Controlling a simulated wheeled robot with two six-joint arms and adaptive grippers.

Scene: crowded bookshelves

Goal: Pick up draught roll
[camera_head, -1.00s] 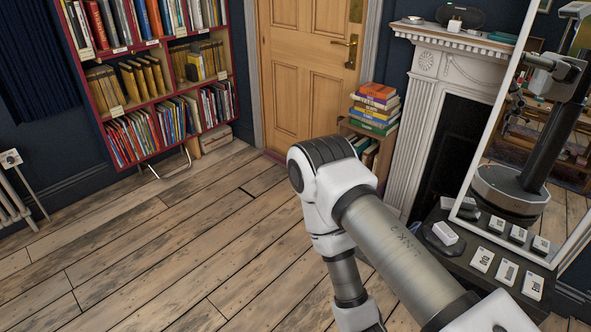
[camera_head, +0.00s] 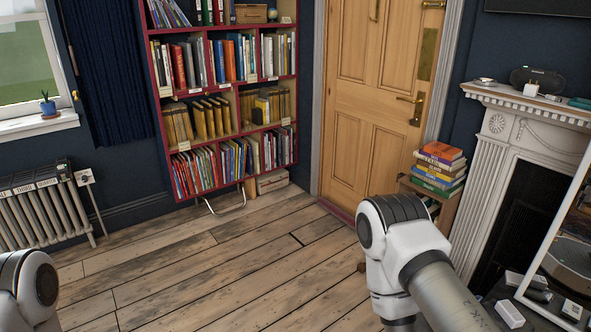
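I cannot make out a draught roll for certain in the head view. A dark reddish strip (camera_head: 338,213) runs along the foot of the wooden door (camera_head: 372,110), and it looks flat, like a threshold. My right arm comes in from the lower right, and its elbow stands in front of the floor near the door. Part of my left arm shows at the lower left edge. Neither gripper is in view, so I cannot see whether they hold anything.
A red bookcase (camera_head: 300,75) full of books hangs left of the door. A radiator (camera_head: 42,212) stands under the window at left. A book stack (camera_head: 440,166) and white fireplace (camera_head: 497,165) are at right. The wooden floor (camera_head: 215,270) is clear in the middle.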

